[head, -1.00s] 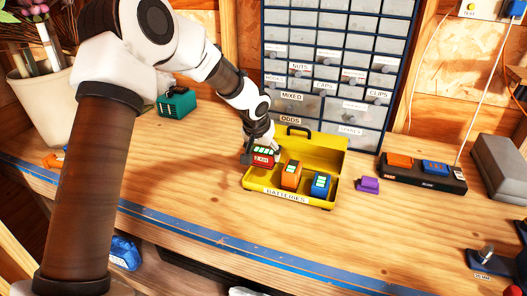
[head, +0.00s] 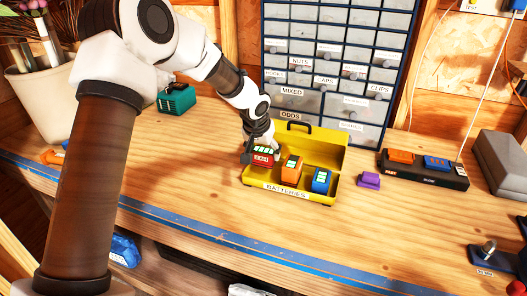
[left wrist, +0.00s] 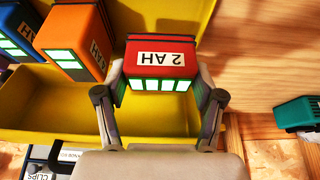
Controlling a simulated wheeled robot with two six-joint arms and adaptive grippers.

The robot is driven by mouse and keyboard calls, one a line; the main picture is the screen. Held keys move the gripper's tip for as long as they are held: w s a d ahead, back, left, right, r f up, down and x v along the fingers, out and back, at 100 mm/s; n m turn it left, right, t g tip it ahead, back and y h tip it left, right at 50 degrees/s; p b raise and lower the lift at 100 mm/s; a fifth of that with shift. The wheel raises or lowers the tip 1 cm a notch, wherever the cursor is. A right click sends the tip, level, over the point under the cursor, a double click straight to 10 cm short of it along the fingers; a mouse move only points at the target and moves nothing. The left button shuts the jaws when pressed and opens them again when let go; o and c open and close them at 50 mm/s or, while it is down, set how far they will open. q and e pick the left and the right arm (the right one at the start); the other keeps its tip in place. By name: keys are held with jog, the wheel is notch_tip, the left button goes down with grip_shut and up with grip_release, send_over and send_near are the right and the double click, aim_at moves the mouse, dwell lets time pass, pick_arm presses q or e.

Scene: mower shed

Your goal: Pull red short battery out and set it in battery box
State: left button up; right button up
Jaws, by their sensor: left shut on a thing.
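The red short battery (head: 263,154) has a label reading 2 AH and green lit bars. My left gripper (head: 262,143) is shut on it, with one finger on each side, as the left wrist view (left wrist: 160,95) shows. The red battery (left wrist: 160,58) is at the left end of the open yellow battery box (head: 335,158), beside the orange battery (head: 291,170). I cannot tell whether its underside touches the box floor. A blue battery (head: 321,181) stands farther right in the box. My right gripper is not in view.
A black charger (head: 425,177) holding an orange and a blue block stands at the right. A purple block (head: 369,180) sits between it and the box. A teal device (head: 176,101) is behind the arm. The bench front is clear.

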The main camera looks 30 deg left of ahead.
aim_at(263, 162)
pick_arm(q)
jog(key=shift+f+b, duration=1.4)
jog(key=shift+f, duration=0.2)
jog(key=shift+f+b, duration=0.35)
jog(key=o, duration=1.4)
jog(key=shift+c, duration=0.2)
jog(key=shift+r, duration=0.1)
